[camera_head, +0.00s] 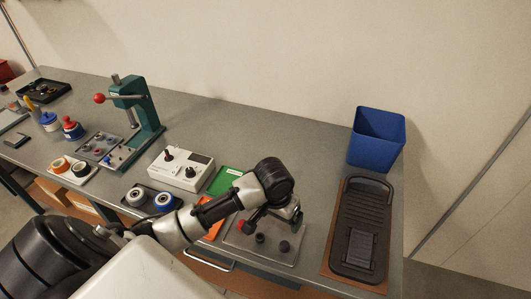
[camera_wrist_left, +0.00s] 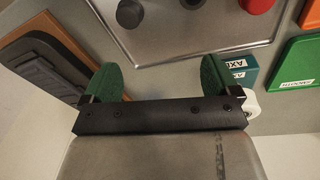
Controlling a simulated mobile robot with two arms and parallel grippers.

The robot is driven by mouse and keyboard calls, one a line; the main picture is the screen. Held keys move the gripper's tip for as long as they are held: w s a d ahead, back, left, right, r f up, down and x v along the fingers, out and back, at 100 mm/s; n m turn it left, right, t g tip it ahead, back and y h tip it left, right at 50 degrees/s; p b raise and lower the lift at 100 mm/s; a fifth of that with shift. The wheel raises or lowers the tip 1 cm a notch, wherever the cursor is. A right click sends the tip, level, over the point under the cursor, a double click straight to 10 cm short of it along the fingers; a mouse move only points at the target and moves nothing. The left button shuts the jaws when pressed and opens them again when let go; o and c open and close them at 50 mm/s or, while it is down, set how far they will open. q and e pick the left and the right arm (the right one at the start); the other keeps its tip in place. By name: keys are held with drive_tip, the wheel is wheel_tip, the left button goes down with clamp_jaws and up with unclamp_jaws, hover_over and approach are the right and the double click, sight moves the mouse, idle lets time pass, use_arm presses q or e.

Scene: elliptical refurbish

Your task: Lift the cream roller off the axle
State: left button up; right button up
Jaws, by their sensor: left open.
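My left gripper (camera_head: 268,216) hangs over the grey metal plate in the head view, partly hidden by its wrist. In the left wrist view its two green fingers (camera_wrist_left: 157,82) are wide apart with nothing between them. A teal block (camera_wrist_left: 236,78) with a label starting "AX" shows behind the right finger. A pale, cream-white round piece (camera_wrist_left: 251,106) sits beside that block, mostly hidden by the gripper; it looks like the cream roller, but I cannot tell how it sits on the axle. In the head view my arm hides this spot.
The metal plate (camera_wrist_left: 205,35) carries dark knobs (camera_wrist_left: 130,13) and a red knob (camera_wrist_left: 256,4). A black tray (camera_head: 358,230) and blue bin (camera_head: 377,140) stand at right. A white control box (camera_head: 181,168), two wheels (camera_head: 150,200) and a green press (camera_head: 137,105) stand left.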

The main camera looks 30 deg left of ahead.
use_arm(q)
drive_tip(key=w+a+r+n, duration=0.1)
drive_tip(key=w+a+r, duration=0.1)
drive_tip(key=a+r, duration=0.1)
drive_tip(key=w+a+r+n, duration=0.2)
drive_tip(key=w+a+r, duration=0.1)
drive_tip(key=a, duration=0.1)
drive_tip(key=w+a+r+n+g+y, duration=0.1)
drive_tip(key=w+a+r, duration=0.2)
drive_tip(key=r, duration=0.1)
drive_tip(key=shift+w+a+n, duration=0.1)
drive_tip(key=shift+a+n, duration=0.15)
drive_tip(key=shift+n, duration=0.15)
wheel_tip(320, 180, down, 11)
drive_tip(key=shift+r+p, duration=0.2)
drive_tip(key=shift+p, duration=0.8)
drive_tip(key=c, duration=1)
drive_tip(key=shift+r+p, duration=2.65)
drive_tip(key=shift+p, duration=0.4)
